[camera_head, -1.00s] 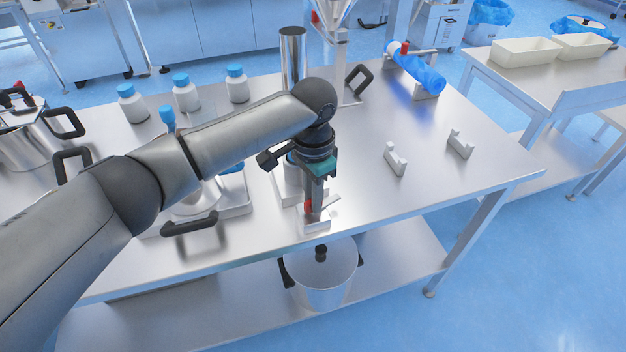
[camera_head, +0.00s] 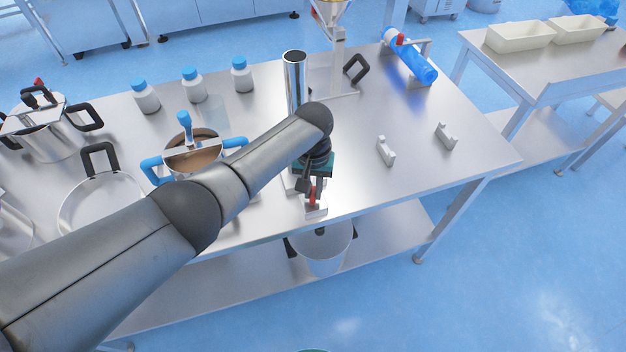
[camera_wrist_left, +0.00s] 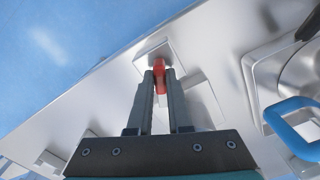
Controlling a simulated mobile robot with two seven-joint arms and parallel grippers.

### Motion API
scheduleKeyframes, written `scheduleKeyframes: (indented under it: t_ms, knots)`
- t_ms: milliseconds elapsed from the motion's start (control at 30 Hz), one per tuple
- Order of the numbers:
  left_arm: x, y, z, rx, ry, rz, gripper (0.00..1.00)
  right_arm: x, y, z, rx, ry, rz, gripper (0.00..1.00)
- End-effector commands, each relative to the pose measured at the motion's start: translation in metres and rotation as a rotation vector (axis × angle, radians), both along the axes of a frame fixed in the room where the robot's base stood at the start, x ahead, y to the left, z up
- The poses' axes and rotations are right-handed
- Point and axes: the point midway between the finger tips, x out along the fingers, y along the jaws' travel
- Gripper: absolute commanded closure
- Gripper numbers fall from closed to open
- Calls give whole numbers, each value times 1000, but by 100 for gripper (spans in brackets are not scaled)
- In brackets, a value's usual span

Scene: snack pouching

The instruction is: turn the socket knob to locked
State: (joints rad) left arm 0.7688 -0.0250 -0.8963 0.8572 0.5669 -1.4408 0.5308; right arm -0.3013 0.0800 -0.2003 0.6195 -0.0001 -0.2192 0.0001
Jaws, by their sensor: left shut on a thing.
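The red socket knob (camera_head: 313,191) stands in a small pale metal socket block (camera_head: 316,211) near the front edge of the steel table. My left gripper (camera_head: 312,187) is over the block, largely covered by its own wrist in the head view. In the left wrist view the two fingers of my left gripper (camera_wrist_left: 160,80) are closed around the red knob (camera_wrist_left: 159,68), which shows between their tips. The socket block (camera_wrist_left: 151,48) lies just beyond the tips. The knob's lock marking cannot be read. My right gripper is not seen.
A steel cylinder (camera_head: 294,78) stands right behind my left wrist. A blue-handled pot (camera_head: 187,160) is left of it, partly behind my arm. Two white cradles (camera_head: 386,151) stand to the right, with bare table around them. A pot (camera_head: 325,252) is on the lower shelf.

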Motion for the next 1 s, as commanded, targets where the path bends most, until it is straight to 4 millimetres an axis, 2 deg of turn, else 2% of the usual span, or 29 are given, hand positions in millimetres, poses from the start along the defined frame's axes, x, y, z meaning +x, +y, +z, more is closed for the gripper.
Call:
scheduleKeyframes:
  t_ms: [100, 500, 1000]
  knots:
    - [-1, -2, 3, -4, 2, 105, 100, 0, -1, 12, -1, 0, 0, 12]
    - [1, -1, 1, -1, -2, 370, 100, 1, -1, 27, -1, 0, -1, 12]
    - [2, 0, 1, -2, -5, 460, 100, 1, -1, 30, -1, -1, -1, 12]
